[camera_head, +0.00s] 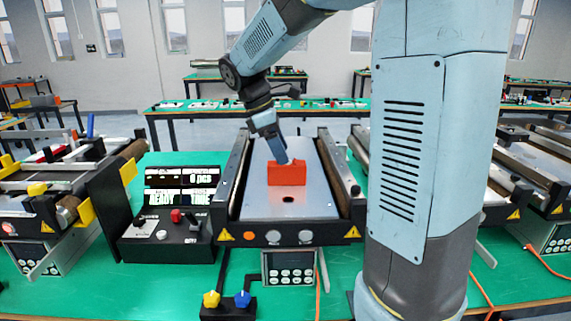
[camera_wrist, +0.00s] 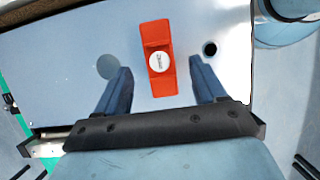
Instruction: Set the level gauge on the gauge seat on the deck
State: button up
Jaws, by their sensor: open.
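The level gauge, an orange-red block (camera_head: 287,176) with a raised end, stands on the grey deck plate (camera_head: 290,208) of the middle conveyor. In the wrist view, the gauge (camera_wrist: 157,34) shows a round white dial on its face. My gripper (camera_head: 282,156) is just above or behind the gauge. In the wrist view, my gripper (camera_wrist: 160,69) is open, with one finger on each side of the gauge and clear gaps to both. A grey round mark (camera_wrist: 108,66) and a dark hole (camera_wrist: 209,48) lie on the deck; I cannot tell which is the gauge seat.
Raised side rails flank the deck. A control box (camera_head: 166,236) with a lit display stands to the left. Blue and yellow knobs (camera_head: 226,300) are in front. Other conveyors stand on both sides of the green table. My own arm column blocks the right-hand view.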

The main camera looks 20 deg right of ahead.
jog(key=v, duration=0.5)
jog(key=shift+r, duration=0.15)
jog(key=shift+s+r, duration=0.1)
jog(key=shift+s, duration=0.15)
jog(key=s+d+f+m+t+y, duration=0.1)
jog(key=s+m+t+y, duration=0.1)
jog(key=s+m, duration=0.5)
jog(key=s+d+f+m+t+y, duration=0.2)
jog(key=s+m+t, duration=0.3)
jog(key=s, duration=0.8)
jog(key=shift+s+m, duration=0.35)
jog(key=shift+m, duration=0.85)
